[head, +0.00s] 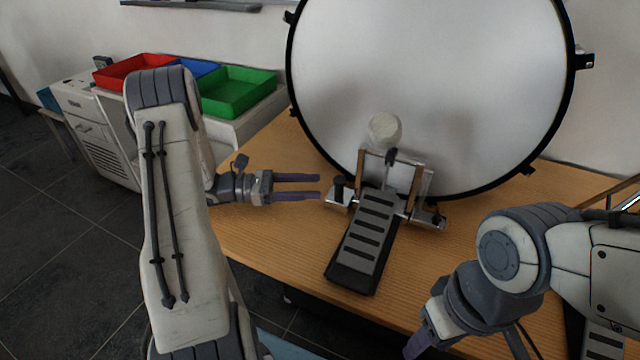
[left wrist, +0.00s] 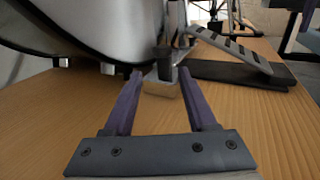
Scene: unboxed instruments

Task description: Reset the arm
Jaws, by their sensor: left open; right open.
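My left gripper (head: 318,187) reaches in from the left, low over the wooden table. Its two purple fingers are apart, and in the left wrist view (left wrist: 158,85) the space between them holds nothing gripped. A metal side foot of the drum pedal, with a dark knob, lies just beyond the fingertips. The bass drum pedal (head: 366,240) stands in front of the large white drum (head: 430,80), its pale beater (head: 384,130) upright near the drum skin. My right gripper (head: 420,345) is at the bottom right, mostly cut off by the frame edge, and no object shows in it.
Red (head: 135,72), blue (head: 200,68) and green (head: 238,92) trays sit on a white cabinet (head: 92,125) at the back left.

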